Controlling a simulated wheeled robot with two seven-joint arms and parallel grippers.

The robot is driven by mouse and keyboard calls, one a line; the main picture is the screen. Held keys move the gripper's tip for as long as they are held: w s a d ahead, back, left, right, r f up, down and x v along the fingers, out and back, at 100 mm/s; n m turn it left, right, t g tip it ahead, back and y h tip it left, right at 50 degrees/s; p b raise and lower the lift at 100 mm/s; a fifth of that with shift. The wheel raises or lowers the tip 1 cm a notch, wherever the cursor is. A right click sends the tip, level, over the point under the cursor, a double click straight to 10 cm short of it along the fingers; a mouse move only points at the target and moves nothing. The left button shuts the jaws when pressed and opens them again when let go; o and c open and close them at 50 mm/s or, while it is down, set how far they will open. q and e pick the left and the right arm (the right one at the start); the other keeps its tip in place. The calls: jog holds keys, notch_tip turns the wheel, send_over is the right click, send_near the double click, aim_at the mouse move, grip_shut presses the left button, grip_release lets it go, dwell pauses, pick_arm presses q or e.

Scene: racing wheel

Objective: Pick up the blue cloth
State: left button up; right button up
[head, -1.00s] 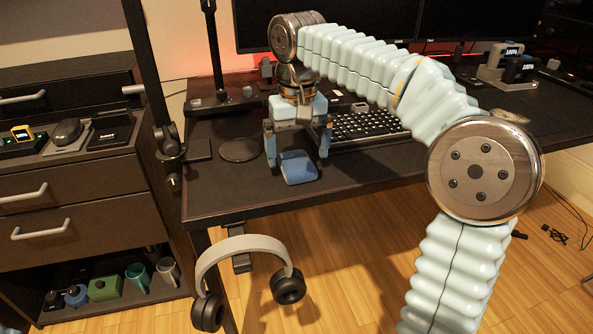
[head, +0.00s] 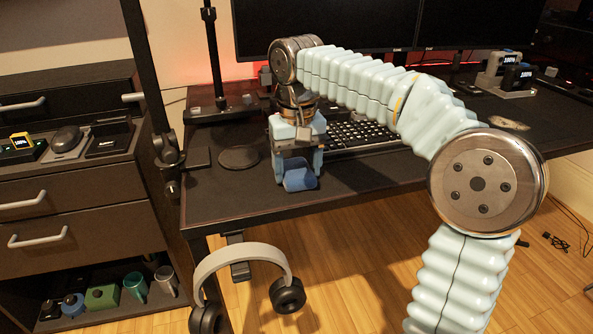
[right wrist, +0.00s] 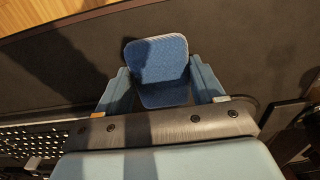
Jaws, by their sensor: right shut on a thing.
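The blue cloth (head: 298,181) is a small folded pad at the left front part of the dark desk. My right gripper (head: 298,174) points down over the desk and is shut on the cloth, with one finger at each side. In the right wrist view the cloth (right wrist: 160,58) shows between the two fingers of the gripper (right wrist: 158,74), and its lower end is partly hidden by the gripper's body. I cannot tell whether the cloth touches the desk. My left gripper is not in view.
A black keyboard (head: 357,134) lies just right of the gripper, and a round dark base (head: 239,157) lies to its left. Headphones (head: 245,262) hang below the desk's front edge. Monitors (head: 322,27) stand behind. A drawer cabinet (head: 85,205) stands at the left.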

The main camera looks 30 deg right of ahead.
aim_at(296, 170)
jog(key=shift+r, duration=0.1)
jog(key=shift+r, duration=0.3)
notch_tip(296, 170, up, 3)
jog(key=shift+w+a+r+p, duration=0.1)
jog(key=shift+p, duration=0.55)
jog(key=a+r+p, duration=0.3)
jog(key=a+r, duration=0.6)
jog(key=a, duration=0.4)
jog(key=shift+w+a, duration=0.4)
jog(key=o, duration=0.4)
jog(key=shift+c, duration=1.6)
